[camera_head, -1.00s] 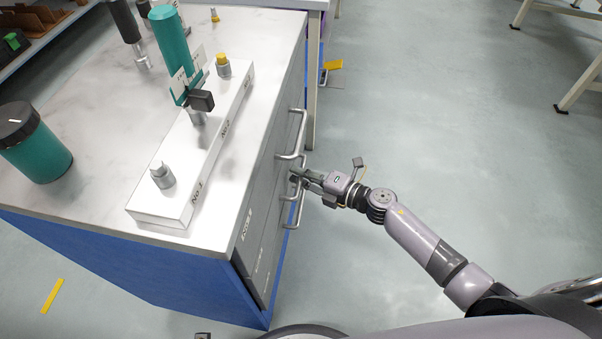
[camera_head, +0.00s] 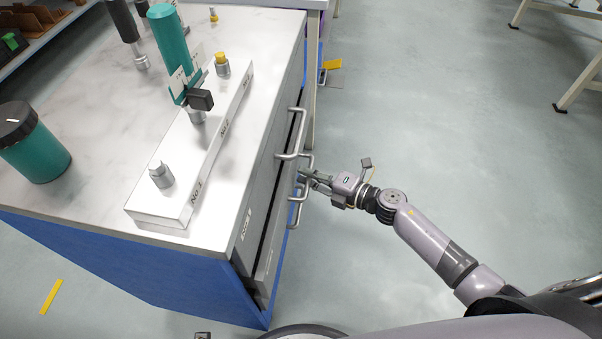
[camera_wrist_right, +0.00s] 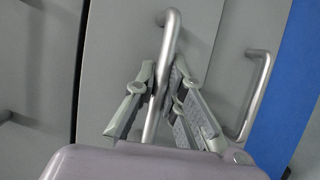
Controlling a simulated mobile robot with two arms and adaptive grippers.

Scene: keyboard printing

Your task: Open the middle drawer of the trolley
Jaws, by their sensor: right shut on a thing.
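The trolley (camera_head: 130,268) has blue sides, a pale marbled top and grey drawer fronts. Its middle drawer (camera_head: 273,250) stands a little out from the drawer above, with a dark gap between them. My right gripper (camera_head: 305,178) is shut on the middle drawer's metal bar handle (camera_head: 296,212). The right wrist view shows the handle (camera_wrist_right: 169,45) between the gripper's fingers (camera_wrist_right: 155,95), with the drawer front behind it. The top drawer's handle (camera_head: 303,125) is just above.
Another drawer handle (camera_wrist_right: 258,90) is close to the right of the gripper in the wrist view. On the trolley top are a metal block (camera_head: 150,205) with fittings and a teal jar (camera_head: 40,150). The floor (camera_head: 450,130) right of the trolley is clear.

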